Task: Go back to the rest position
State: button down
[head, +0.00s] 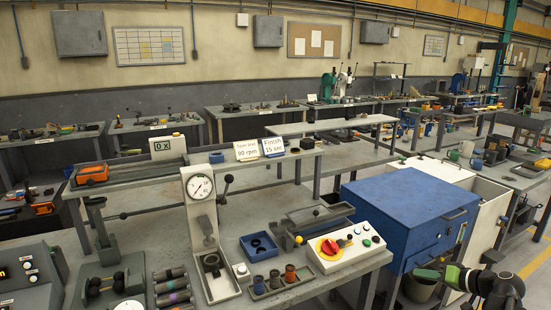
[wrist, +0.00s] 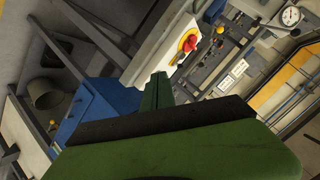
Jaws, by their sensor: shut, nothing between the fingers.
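The arbor press (head: 203,215) stands upright on the grey bench, with a round dial (head: 200,187) at its top and a dark lever at its right. My gripper (head: 428,273) is at the lower right in the head view, in front of the blue cabinet and well away from the press. Its green fingers (wrist: 157,88) point up the wrist view, shut with nothing held. The dial also shows small in the wrist view (wrist: 291,16), at the upper right.
A white control box with a red knob (head: 329,247) sits at the bench's front right edge. A blue cabinet (head: 404,212) stands right of it, with a bucket (head: 419,288) below. A blue tray (head: 258,246) and a rack of small cups lie near the press. Open floor lies at far right.

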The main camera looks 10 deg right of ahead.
jog(key=w+a+f+n+g+y, duration=0.15)
jog(key=w+a, duration=0.25)
jog(key=a, duration=0.6)
jog(key=w+a+n+g+y, duration=0.15)
jog(key=w+a, duration=0.25)
jog(key=a, duration=0.6)
jog(key=w+a+f+n+g+y, duration=0.1)
jog(key=w+a+n+g, duration=0.2)
jog(key=a, duration=0.6)
jog(key=s+a+f+n+g+h, duration=0.15)
jog(key=s+a+f, duration=0.25)
jog(key=a, duration=0.7)
jog(key=s+a+f+n+g+h, duration=0.1)
jog(key=s+a+f+g+h, duration=0.3)
jog(key=a, duration=0.6)
jog(key=s+d+f+m+h, duration=0.2)
jog(key=d+m+h, duration=0.1)
jog(key=d, duration=0.3)
jog(key=shift+s+d+m, duration=0.2)
jog(key=shift+d+m, duration=0.05)
jog(key=shift+m, duration=0.4)
jog(key=shift+d, duration=0.1)
